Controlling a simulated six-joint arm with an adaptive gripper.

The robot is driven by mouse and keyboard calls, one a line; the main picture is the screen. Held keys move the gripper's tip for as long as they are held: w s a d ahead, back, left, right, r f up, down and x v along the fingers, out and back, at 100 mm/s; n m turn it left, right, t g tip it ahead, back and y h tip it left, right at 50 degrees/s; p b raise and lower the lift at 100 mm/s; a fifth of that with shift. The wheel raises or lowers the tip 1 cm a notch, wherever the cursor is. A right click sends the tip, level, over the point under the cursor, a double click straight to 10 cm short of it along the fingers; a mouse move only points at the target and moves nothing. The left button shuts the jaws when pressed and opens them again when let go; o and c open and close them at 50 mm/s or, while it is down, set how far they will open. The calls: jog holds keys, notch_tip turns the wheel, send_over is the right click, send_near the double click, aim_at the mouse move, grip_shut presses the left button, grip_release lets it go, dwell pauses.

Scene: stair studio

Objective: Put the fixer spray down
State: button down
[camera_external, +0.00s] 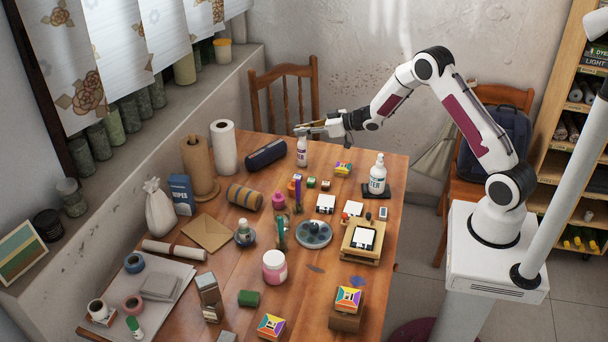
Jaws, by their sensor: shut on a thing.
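My gripper (303,131) is over the far part of the wooden table (330,283), reaching in from the right. It is shut on the top of a small white bottle with a dark label, which I take to be the fixer spray (302,152). The bottle hangs upright below the fingers. Its base is at or just above the tabletop; I cannot tell whether it touches. A larger white bottle (377,177) stands on a dark pad to the right.
A dark blue rolled case (266,154) lies just left of the held bottle. A small colourful box (343,168) sits to its right. A white paper roll (223,148) stands further left. Small blocks and a grey palette (313,233) are nearer. A wooden chair (285,92) stands behind.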

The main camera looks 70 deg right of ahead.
jog(key=shift+f, duration=0.1)
jog(key=c, duration=2.1)
grip_release()
jog(key=shift+s+r, duration=0.35)
jog(key=shift+s, duration=0.2)
jog(key=v, duration=1.1)
jog(key=shift+w, duration=0.1)
